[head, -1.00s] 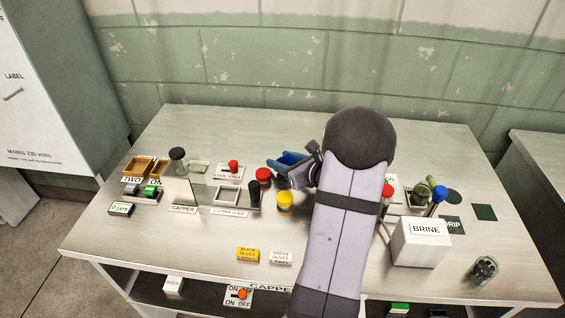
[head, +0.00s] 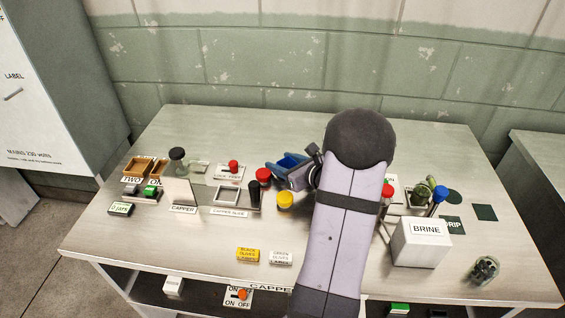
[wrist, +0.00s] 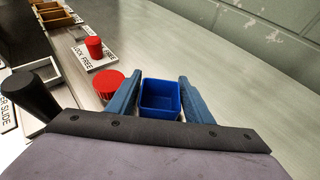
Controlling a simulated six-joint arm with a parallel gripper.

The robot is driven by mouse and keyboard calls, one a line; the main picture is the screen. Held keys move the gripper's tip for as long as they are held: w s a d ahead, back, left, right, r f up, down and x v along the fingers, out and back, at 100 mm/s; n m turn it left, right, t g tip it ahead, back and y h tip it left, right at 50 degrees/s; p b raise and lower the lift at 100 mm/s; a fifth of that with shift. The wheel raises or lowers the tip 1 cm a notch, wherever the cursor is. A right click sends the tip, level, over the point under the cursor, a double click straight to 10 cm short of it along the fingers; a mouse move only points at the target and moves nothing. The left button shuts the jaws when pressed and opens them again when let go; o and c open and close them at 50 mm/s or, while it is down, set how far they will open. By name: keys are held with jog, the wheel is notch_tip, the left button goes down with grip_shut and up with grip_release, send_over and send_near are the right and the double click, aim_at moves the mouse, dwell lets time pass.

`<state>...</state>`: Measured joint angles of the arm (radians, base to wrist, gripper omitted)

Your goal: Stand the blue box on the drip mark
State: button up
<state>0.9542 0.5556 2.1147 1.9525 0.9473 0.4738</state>
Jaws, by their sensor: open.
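The blue box (wrist: 160,98) is an open-topped square box. In the wrist view it sits between the two blue fingers of my gripper (wrist: 159,100), which are open with a narrow gap on each side of it. In the head view, my gripper (head: 283,167) is left of my arm at the table's back middle, and the box is hard to tell from the fingers there. The drip mark (head: 453,226) is a dark green patch lettered DRIP at the right of the table, partly hidden behind the white BRINE box.
A red-capped jar (wrist: 108,85) stands close left of my gripper, and a yellow lid (head: 285,199) lies near. The BRINE box (head: 421,243), a blue-topped post (head: 439,195) and green items crowd the drip mark.

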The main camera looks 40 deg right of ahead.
jog(key=v, duration=1.2)
jog(key=shift+w+r, duration=0.1)
jog(key=o, duration=0.4)
jog(key=shift+c, duration=0.2)
